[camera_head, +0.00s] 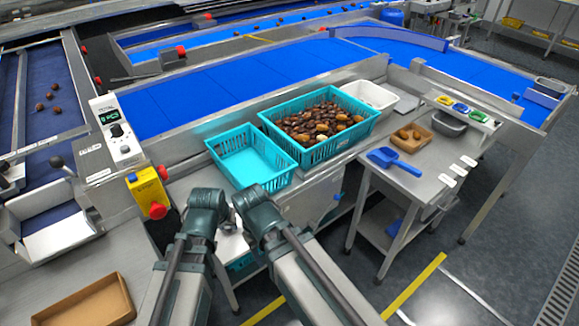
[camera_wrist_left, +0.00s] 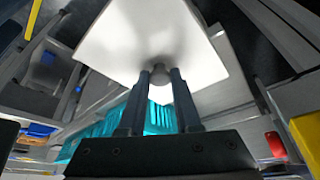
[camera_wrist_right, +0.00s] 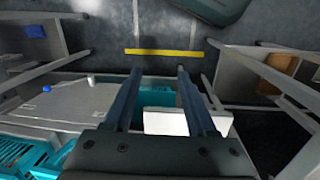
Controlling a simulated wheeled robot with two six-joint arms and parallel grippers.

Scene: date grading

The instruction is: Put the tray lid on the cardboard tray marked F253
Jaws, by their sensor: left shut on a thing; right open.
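The tray lid is a white square plate with a grey knob (camera_wrist_left: 160,45). My left gripper (camera_wrist_left: 162,74) is shut on its knob in the left wrist view. In the head view the lid is mostly hidden by my arms. My right gripper (camera_wrist_right: 160,69) is open, with nothing between its fingers that I can be sure it holds. An empty brown cardboard tray (camera_head: 88,304) lies at the lower left in the head view. A smaller brown tray (camera_head: 420,143) with a few dates stands on the right table. No F253 marking is readable on either.
A teal crate full of dates (camera_head: 318,151) and an empty teal crate (camera_head: 281,181) stand by the blue conveyor (camera_head: 235,88). A blue scoop (camera_head: 395,162) lies on the right table. A yellow box with a red button (camera_head: 150,193) stands near my left arm.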

